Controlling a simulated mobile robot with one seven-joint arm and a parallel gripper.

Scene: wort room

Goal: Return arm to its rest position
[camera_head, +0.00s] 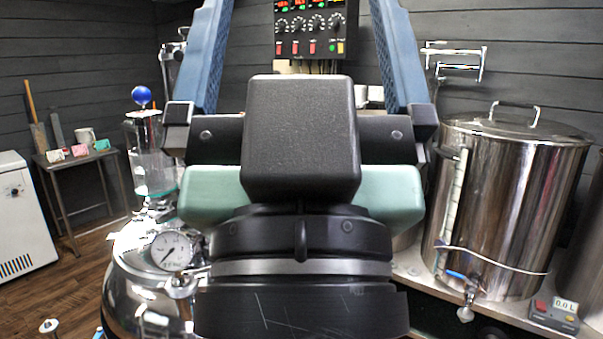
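My gripper (298,55) fills the middle of the head view, seen from behind over its black wrist and palm. Its two blue fingers (205,50) stand wide apart at left and right and run out of the top of the picture, so their tips are cut off. No object shows between the visible parts of the fingers, only the wall and a control panel (311,30) farther back. The gripper is open. The wrist hides the middle of the scene.
A steel kettle (515,200) with a tap stands on the worktop at right. A small red-and-grey box (555,314) reading 0.0 L sits by it. A domed steel vessel (150,265) with a pressure gauge (171,250) is at lower left. A side table (75,160) and white chest (22,215) stand farther left.

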